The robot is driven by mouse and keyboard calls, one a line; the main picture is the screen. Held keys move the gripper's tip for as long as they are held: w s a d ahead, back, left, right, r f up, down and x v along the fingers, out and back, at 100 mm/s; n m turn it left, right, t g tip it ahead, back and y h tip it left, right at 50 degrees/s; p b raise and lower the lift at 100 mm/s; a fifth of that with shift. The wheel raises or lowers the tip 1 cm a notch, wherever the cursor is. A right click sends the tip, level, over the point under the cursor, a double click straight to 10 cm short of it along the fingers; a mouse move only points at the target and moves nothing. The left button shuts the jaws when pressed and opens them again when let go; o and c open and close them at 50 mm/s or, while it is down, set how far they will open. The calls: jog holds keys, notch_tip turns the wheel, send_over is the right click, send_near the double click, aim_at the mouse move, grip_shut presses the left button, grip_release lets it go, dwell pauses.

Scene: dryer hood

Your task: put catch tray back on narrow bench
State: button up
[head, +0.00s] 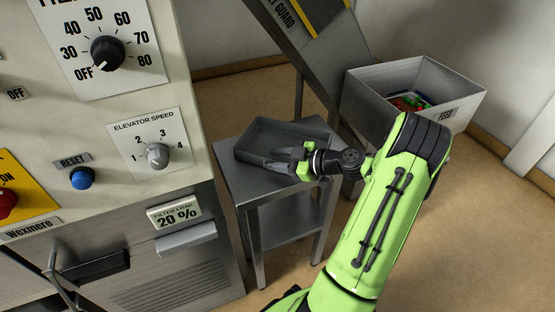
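The dark grey catch tray (291,132) is a shallow open box. It rests on the top of the narrow metal bench (234,178), right of the control cabinet. My gripper (272,160) reaches in from the right, and its dark fingers are at the tray's near side. The fingers appear spread one above the other, but dark on dark hides whether they touch or hold the tray wall. The gripper and wrist cover part of the tray's near right side. The tray's inside looks empty where it shows.
The control cabinet (110,130) with knobs and a pull handle (186,238) stands close on the left. A sloping metal chute (300,50) rises behind the bench. A metal feed bin (450,85) with small colourful items stands at the right. The bench has a lower shelf (285,222).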

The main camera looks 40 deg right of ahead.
jog(key=shift+r, duration=0.15)
jog(key=p+v, duration=0.3)
jog(key=v, duration=0.9)
jog(key=w+a+r+g+h, duration=0.1)
jog(key=w+a+r+g, duration=0.15)
jog(key=a, duration=0.35)
jog(key=w+a+r+m+g, duration=0.1)
jog(key=a+g, duration=0.2)
jog(key=a, duration=0.3)
jog(key=w+a+r+g+h, duration=0.1)
jog(key=a+g, duration=0.2)
jog(key=a, duration=0.3)
jog(key=s+a+r+m+h, duration=0.2)
jog(key=s+a+r+m, duration=0.1)
jog(key=s, duration=0.4)
jog(key=s+a+r+m+t+h, duration=0.1)
jog(key=s+a+r+m+h, duration=0.1)
jog(key=s+a+m, duration=0.3)
jog(key=s+a+r, duration=0.1)
jog(key=s+a, duration=0.1)
jog(key=shift+s, duration=0.4)
jog(key=shift+r, duration=0.15)
